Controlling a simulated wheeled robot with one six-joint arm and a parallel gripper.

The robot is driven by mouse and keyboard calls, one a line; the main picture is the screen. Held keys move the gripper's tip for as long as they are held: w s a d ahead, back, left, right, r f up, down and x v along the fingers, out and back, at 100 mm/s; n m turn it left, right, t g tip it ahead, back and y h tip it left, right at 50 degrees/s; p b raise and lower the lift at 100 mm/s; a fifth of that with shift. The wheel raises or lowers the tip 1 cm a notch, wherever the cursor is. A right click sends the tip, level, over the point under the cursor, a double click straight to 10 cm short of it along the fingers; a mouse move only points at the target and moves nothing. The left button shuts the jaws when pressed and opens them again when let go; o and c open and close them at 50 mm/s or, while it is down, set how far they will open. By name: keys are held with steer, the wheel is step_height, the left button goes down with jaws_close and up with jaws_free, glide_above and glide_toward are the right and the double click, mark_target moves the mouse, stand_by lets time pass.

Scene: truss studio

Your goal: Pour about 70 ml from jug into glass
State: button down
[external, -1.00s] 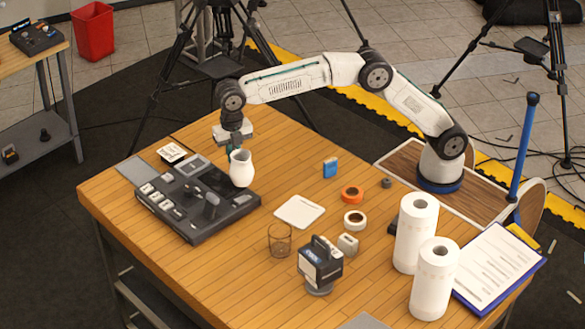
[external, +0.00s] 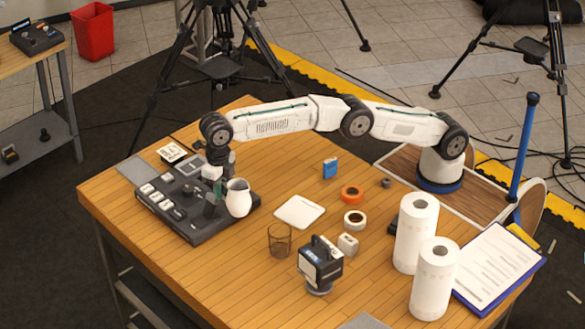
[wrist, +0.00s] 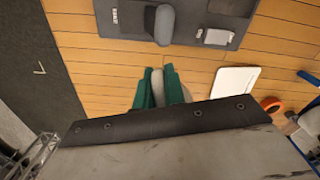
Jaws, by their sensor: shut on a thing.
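The white jug (external: 238,198) is in my gripper (external: 219,190), close to upright, at the right edge of the dark switcher console. My gripper is shut on it from the jug's left side. In the wrist view the green fingers (wrist: 158,88) close around a pale piece of the jug; most of the jug is hidden there behind my gripper. The clear glass (external: 279,240) stands upright on the wooden table, right of and nearer the camera than the jug, apart from it. I cannot make out any liquid in either.
The dark console (external: 175,225) with a raised lever lies left of the jug. A white square coaster (external: 299,212) lies behind the glass. A black camera-like device (external: 320,264) stands close right of the glass. Tape rolls (external: 352,193) and paper towel rolls (external: 415,235) stand further right.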

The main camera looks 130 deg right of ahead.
mark_target(248, 196)
steer(key=f, duration=0.2)
steer(key=a+f+h, duration=0.1)
steer(key=f, duration=0.2)
steer(key=f+h, duration=0.1)
steer(key=f, duration=0.1)
steer(key=shift+s+a+f+t, duration=0.15)
steer(key=shift+s+a+t, duration=0.1)
steer(key=shift+t, duration=0.05)
steer(key=shift+a+h, duration=0.3)
steer(key=a+r+h, duration=0.1)
steer(key=s+a+r+t+h, duration=0.1)
steer(key=r, duration=0.1)
steer(key=a+r+h, duration=0.2)
steer(key=shift+s+r+t, duration=0.2)
steer(key=shift+s+t, duration=0.05)
steer(key=shift+t, duration=0.15)
steer(key=shift+s+a+r+t+h, duration=0.15)
steer(key=shift+a+r+h, duration=0.1)
steer(key=shift+r+h, duration=0.25)
steer(key=shift+s+a+r+t+h, duration=0.15)
steer(key=shift+a+r+h, duration=0.15)
steer(key=shift+h, duration=0.2)
steer(key=shift+w+h, duration=0.1)
steer(key=shift+h, duration=0.2)
steer(key=shift+a+f+t+h, duration=0.1)
steer(key=shift+a+t+h, duration=0.2)
steer(key=shift+h, duration=0.2)
steer(key=shift+s+a+r+h, duration=0.25)
steer(key=shift+r+h, duration=0.1)
steer(key=shift+h, duration=0.15)
